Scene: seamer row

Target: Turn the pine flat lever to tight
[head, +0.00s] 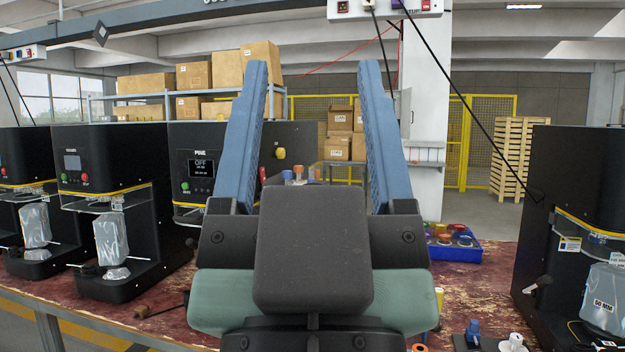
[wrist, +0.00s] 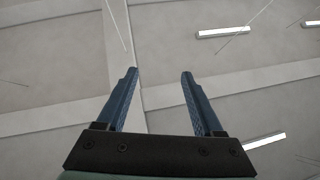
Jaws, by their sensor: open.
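The black machine marked PINE (head: 180,150) stands behind my gripper, left of the middle in the head view. Its small display reads OFF. A yellow knob (head: 280,153) shows on its dark side between my fingers. I cannot make out the pine flat lever; my gripper and arm hide much of that machine. My gripper (head: 313,66) is raised, open and empty, with its two blue fingers pointing up and wide apart. In the wrist view my gripper (wrist: 159,73) shows only the ceiling beyond its fingers.
Two similar black machines (head: 105,150) stand at the left, another (head: 570,180) at the right. The worn red bench (head: 480,275) carries a blue tray (head: 462,252) of coloured caps and small loose parts at the front right. Cables hang from above.

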